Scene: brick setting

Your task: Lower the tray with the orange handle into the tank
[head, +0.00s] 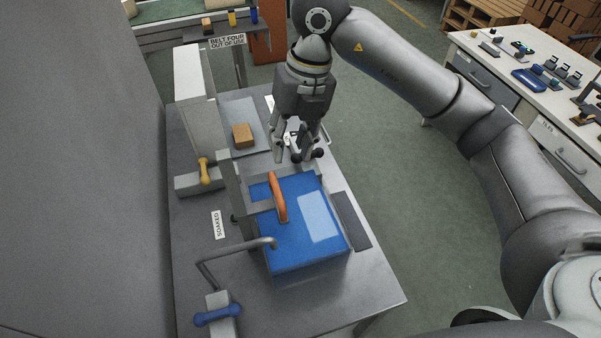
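The tank (305,262) stands on the grey bench, with a flat blue top surface that carries a paler rectangle. The orange handle (278,197) stands over the left part of this blue surface, near a grey bracket and post. The tray under the handle cannot be clearly told apart. My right gripper (298,154) is above and behind the tank's far edge, fingers pointing down and apart. It appears empty and is clear of the orange handle. My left gripper is not in view.
A bent grey pipe (207,268) reaches over the tank's near left, beside a blue lever (218,316). A yellow lever (204,170) and brown block (243,136) are farther back. A "SOAKED" label (217,225) lies on clear bench (195,236). A white worktable (500,62) stands right.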

